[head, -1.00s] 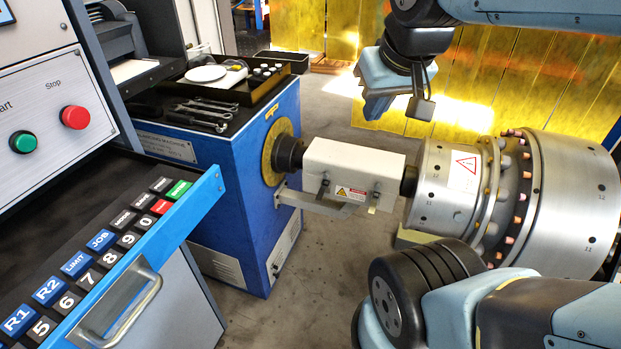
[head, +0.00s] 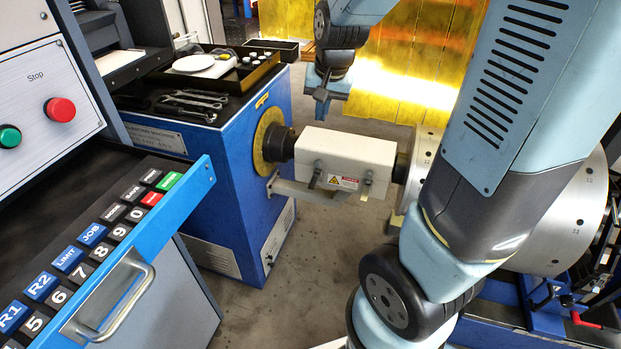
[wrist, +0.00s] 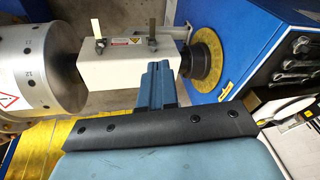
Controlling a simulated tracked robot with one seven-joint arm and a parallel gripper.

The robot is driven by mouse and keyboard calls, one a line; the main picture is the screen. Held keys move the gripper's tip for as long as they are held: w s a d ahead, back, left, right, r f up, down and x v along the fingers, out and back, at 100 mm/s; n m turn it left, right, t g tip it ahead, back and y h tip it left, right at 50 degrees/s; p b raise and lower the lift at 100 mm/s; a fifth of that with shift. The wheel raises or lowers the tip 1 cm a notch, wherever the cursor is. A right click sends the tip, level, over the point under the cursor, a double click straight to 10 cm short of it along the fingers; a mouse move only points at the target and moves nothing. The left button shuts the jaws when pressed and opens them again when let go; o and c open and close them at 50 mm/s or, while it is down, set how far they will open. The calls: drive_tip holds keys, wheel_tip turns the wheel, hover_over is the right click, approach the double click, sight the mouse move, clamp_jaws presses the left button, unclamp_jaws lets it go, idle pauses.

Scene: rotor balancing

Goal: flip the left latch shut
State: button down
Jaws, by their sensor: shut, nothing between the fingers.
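The white cover box (head: 345,158) sits around the shaft between the yellow-rimmed flange and the rotor. The left latch (head: 314,179) is on its front face near the flange end; in the wrist view this latch (wrist: 152,32) is the right-hand one. The right latch (head: 367,184) shows a similar tab in the wrist view (wrist: 97,30). My gripper (head: 322,98) is above and behind the box in the head view. Its fingers (wrist: 157,75) are shut and empty, in front of the box in the wrist view; contact cannot be told.
The silver rotor (head: 570,205) is partly hidden by my arm. The blue machine cabinet (head: 225,185) carries wrenches (head: 190,103) and a black tray (head: 245,80). A control panel with a keypad (head: 90,240) and a handle fills the left front. The floor below the box is open.

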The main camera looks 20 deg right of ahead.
sight(312, 183)
drive_tip(key=w+f+m+h, duration=0.1)
drive_tip(key=w+f, duration=0.3)
drive_tip(key=f, duration=0.4)
drive_tip(key=w+f+m+g, duration=0.1)
drive_tip(key=w+f, duration=0.3)
drive_tip(key=f, duration=0.5)
drive_tip(key=shift+w+a+m+h, duration=0.15)
drive_tip(key=shift+a+m+h, duration=0.15)
drive_tip(key=shift+m+h, duration=0.15)
drive_tip(key=shift+f, duration=0.1)
drive_tip(key=x, duration=1.3)
drive_tip(key=shift+f, duration=0.4)
